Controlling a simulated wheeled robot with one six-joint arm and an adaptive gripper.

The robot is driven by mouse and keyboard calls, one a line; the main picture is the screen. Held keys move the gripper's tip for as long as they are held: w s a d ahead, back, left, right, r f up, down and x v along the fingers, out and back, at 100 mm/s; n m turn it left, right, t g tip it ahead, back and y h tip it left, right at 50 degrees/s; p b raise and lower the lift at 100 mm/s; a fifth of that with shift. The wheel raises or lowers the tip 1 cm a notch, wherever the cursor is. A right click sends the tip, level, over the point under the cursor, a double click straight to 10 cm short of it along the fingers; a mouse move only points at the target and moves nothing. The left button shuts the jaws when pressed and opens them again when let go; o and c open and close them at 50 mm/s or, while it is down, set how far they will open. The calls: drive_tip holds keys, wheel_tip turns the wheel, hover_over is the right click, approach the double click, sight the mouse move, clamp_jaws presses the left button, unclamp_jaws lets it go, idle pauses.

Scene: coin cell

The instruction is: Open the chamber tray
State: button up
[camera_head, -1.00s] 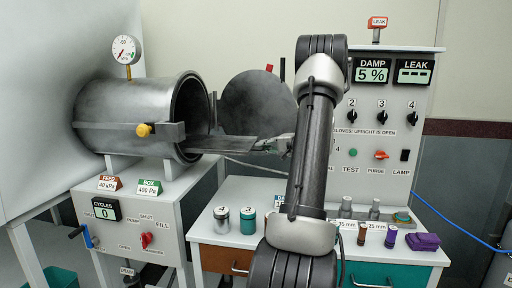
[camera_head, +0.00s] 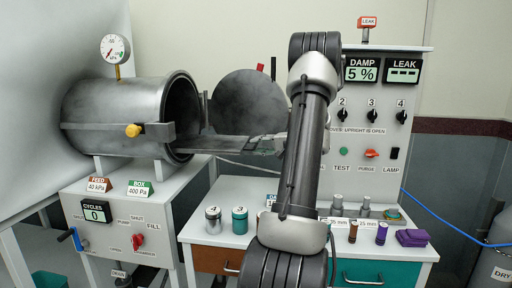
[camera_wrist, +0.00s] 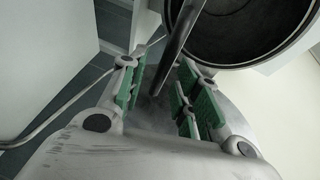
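The chamber (camera_head: 115,115) is a grey metal cylinder at left with its round mouth open to the right. The chamber tray (camera_head: 215,145) is a flat grey plate sticking out of that mouth. My gripper (camera_head: 268,145) is at the tray's outer end, partly hidden by my arm. In the wrist view, my gripper's green-padded fingers (camera_wrist: 160,92) stand apart, with a dark narrow bar (camera_wrist: 178,45) running between them toward the chamber mouth (camera_wrist: 245,30). Gaps show beside the bar. I cannot tell whether it is the tray's edge or a handle.
The round chamber door (camera_head: 250,105) stands swung open behind the tray. A bench (camera_head: 210,245) below holds jars (camera_head: 240,220), small cylinders (camera_head: 382,233) and a purple cloth-like item (camera_head: 411,238). A control panel (camera_head: 385,95) rises behind my arm.

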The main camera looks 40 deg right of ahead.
drive_tip(key=v, duration=1)
drive_tip(key=s+a+f+m+g, duration=0.2)
drive_tip(key=s+f+g, duration=0.1)
drive_tip(key=s+f, duration=0.3)
drive_tip(key=s+a+f+n+g+y, duration=0.1)
drive_tip(key=s+a+g, duration=0.15)
drive_tip(key=a, duration=0.25)
drive_tip(key=s+a+f+g, duration=0.2)
drive_tip(key=a+g, duration=0.1)
drive_tip(key=a, duration=0.2)
drive_tip(key=s+a+r+n+h, duration=0.1)
drive_tip(key=s+a+r+n, duration=0.1)
drive_tip(key=a+n, duration=0.3)
drive_tip(key=s+a+r+n+g+h, duration=0.1)
drive_tip(key=a+r+n, duration=0.3)
drive_tip(key=a, duration=0.7)
drive_tip(key=s+a+r+n+g+h, duration=0.1)
drive_tip(key=s+a+r+n+h, duration=0.2)
drive_tip(key=a+n, duration=0.3)
drive_tip(key=shift+s+a+r, duration=0.2)
drive_tip(key=shift+a+r, duration=0.35)
drive_tip(key=shift+a, duration=0.45)
